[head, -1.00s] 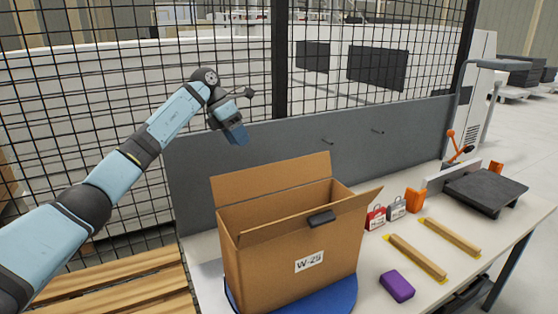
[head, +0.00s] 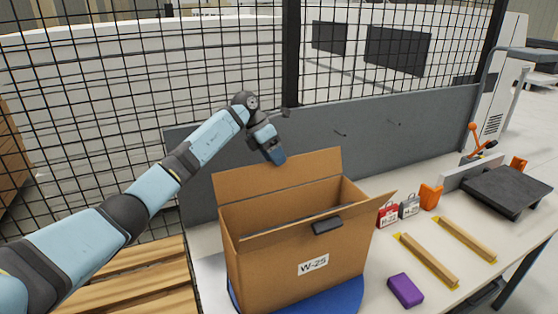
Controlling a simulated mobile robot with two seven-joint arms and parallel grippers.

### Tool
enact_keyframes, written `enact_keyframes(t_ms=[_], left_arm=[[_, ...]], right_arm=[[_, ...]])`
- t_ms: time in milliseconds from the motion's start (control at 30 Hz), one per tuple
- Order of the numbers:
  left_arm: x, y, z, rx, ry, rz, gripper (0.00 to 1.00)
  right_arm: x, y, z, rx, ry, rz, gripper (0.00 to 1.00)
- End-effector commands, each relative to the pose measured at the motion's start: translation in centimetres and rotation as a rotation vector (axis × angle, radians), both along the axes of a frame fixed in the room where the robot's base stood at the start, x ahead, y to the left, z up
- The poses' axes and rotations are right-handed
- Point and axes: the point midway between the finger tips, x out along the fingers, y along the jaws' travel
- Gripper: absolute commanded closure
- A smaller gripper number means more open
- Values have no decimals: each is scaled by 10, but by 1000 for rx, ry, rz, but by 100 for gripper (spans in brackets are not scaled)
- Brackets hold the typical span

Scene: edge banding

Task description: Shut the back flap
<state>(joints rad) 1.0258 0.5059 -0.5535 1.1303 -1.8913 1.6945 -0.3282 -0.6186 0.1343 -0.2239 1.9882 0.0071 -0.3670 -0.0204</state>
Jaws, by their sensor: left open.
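A brown cardboard box (head: 270,274) labelled W-25 stands on a blue round mat (head: 345,296) on the table. Its back flap (head: 285,174) stands up, tilted a little backward. My right gripper is not in view.
A grey panel (head: 400,135) runs behind the box. To the right are red and grey tags (head: 388,214), an orange block (head: 430,196), two wooden strips (head: 430,260), a purple block (head: 405,290) and a black plate (head: 506,190). A wooden pallet (head: 135,280) lies left.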

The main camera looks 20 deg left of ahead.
Motion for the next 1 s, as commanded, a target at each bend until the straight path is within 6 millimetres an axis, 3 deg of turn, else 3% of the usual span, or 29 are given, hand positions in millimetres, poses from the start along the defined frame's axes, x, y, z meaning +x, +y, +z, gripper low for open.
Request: enact_keyframes(t_ms=[200,567,800,1000], left_arm=[[2,-11,-20,-1,0,1,47],[3,-13,-25,-1,-1,0,47],[3,-13,-25,-1,-1,0,100],[2,-13,-25,2,-1,1,100]], right_arm=[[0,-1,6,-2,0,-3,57],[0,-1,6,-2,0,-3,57],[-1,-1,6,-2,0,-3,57],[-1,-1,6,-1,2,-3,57]])
